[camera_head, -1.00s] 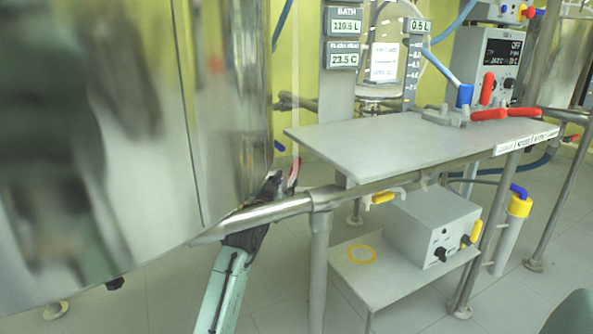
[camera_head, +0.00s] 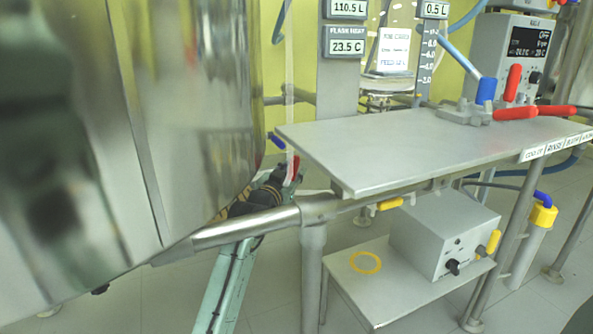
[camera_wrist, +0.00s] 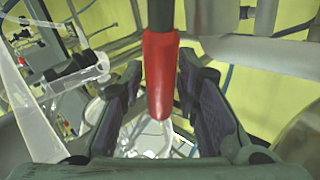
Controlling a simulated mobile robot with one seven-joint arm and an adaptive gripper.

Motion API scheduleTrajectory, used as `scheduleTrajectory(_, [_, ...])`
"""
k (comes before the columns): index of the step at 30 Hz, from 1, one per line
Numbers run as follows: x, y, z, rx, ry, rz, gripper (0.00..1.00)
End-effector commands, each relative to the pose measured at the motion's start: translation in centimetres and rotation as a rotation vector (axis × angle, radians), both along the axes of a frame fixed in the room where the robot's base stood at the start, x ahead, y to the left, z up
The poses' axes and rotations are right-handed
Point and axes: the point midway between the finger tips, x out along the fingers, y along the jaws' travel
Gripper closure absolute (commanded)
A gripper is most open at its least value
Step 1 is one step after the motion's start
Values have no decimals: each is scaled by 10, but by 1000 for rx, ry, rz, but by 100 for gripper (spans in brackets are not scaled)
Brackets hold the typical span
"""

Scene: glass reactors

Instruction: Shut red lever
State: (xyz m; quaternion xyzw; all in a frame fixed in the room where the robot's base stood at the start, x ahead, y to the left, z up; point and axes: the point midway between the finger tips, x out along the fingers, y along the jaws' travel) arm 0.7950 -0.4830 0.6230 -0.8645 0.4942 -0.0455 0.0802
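A red lever (camera_wrist: 160,75) with a dark part above it stands between the two fingers of my gripper (camera_wrist: 163,100) in the wrist view. The fingers are open, one on each side of the lever, with gaps showing. In the head view the red lever (camera_head: 296,167) is a small red piece beside my gripper (camera_head: 285,177), between the shiny vessel and the grey tabletop. Part of my gripper and arm is hidden there behind a metal rail and the vessel.
The shiny vessel (camera_head: 190,120) fills the left. The grey tabletop (camera_head: 400,145) and its metal rail (camera_head: 245,228) lie close to my arm. Other red handles (camera_head: 513,82) and a blue handle (camera_head: 486,90) stand on the tabletop. A grey box (camera_head: 440,240) sits on a low shelf.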

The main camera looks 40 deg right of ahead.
Motion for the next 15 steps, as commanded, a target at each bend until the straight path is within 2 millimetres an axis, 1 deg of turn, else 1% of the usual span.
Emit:
scheduleTrajectory(8, [0, 0, 0, 0, 0, 0, 71])
scheduleTrajectory(15, [0, 0, 0, 0, 0, 0, 87])
